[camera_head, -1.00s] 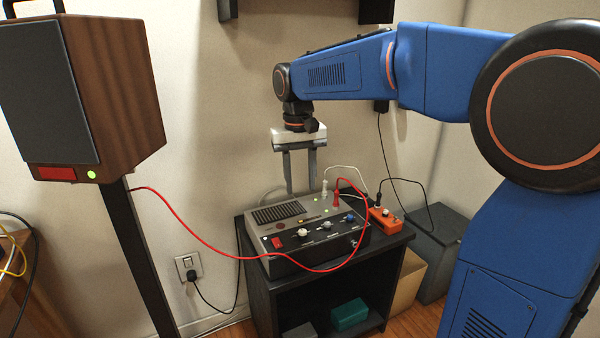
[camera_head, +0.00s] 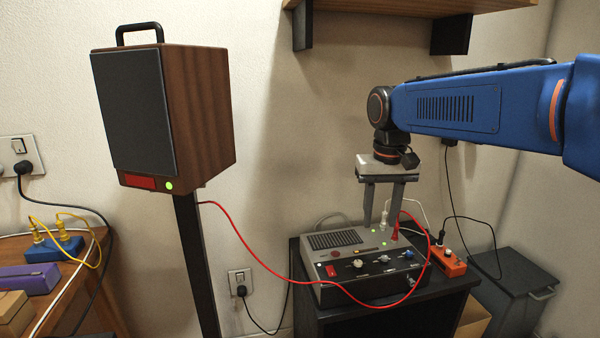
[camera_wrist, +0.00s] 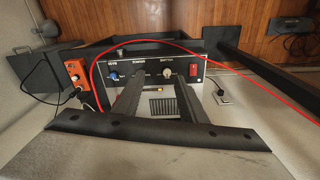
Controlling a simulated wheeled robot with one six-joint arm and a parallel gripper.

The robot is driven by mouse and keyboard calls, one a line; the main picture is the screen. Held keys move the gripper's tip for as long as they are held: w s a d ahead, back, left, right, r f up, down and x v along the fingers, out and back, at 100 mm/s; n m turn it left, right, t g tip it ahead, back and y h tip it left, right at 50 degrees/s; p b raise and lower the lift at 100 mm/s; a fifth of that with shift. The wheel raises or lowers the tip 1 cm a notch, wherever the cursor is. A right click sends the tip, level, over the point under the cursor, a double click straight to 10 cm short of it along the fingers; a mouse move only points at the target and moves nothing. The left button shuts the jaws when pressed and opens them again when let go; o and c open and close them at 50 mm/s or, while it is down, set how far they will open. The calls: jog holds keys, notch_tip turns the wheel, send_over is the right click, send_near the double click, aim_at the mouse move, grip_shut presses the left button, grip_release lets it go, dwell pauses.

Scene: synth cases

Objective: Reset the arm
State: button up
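My gripper (camera_head: 383,224) hangs from my blue arm, pointing down in front of the wall. Its two dark fingers stand apart with nothing visibly held between them. In the head view the fingertips overlap the back of a grey device (camera_head: 338,262) with knobs and a red switch; I cannot tell whether they touch it. A white plug (camera_head: 384,218) and a red plug (camera_head: 395,233) at the device appear close to the fingertips. In the wrist view the spread fingers (camera_wrist: 155,85) lie across the device's front panel (camera_wrist: 184,56).
A wooden speaker (camera_head: 206,120) stands on a black post at left; a slack red cable (camera_head: 262,264) runs from it to the device. An orange power strip (camera_head: 449,263) lies at the right of the black stand (camera_head: 300,290). A wooden shelf (camera_head: 370,4) hangs above my arm.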

jog(key=s+d+f+t, duration=0.2)
jog(key=s+f, duration=0.4)
jog(key=s, duration=0.5)
jog(key=s+d+f+t, duration=0.2)
jog(key=s+d+f, duration=0.3)
jog(key=s, duration=0.7)
notch_tip(320, 180, down, 2)
jog(key=shift+d+f, duration=0.1)
jog(key=shift+d, duration=0.05)
